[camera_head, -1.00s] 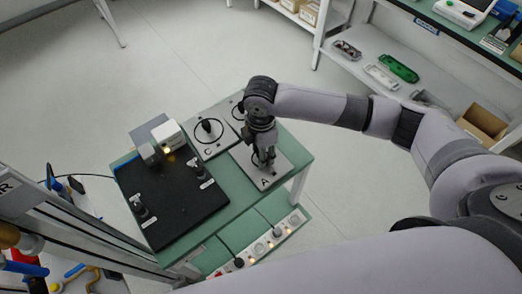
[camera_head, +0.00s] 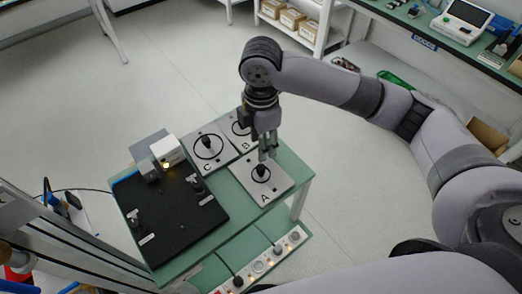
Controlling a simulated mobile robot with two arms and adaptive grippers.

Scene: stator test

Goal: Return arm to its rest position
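My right arm reaches in from the right. Its gripper (camera_head: 268,155) points down just above the grey plate marked A (camera_head: 280,186). The fingers look slightly apart with nothing between them. A small dark part (camera_head: 261,173) stands upright inside the black ring on plate A, just below the fingertips and seemingly apart from them. Plate C (camera_head: 222,157), with another dark part (camera_head: 207,142), lies to the left. Plate B (camera_head: 245,146) is partly hidden behind the gripper. My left gripper is not in view.
The green table (camera_head: 240,216) carries a black board (camera_head: 172,228) with dark fittings and a white box (camera_head: 167,150) with a lit lamp. A power strip (camera_head: 258,266) lies on the lower shelf. Shelving (camera_head: 318,35) and a bench (camera_head: 425,28) stand behind.

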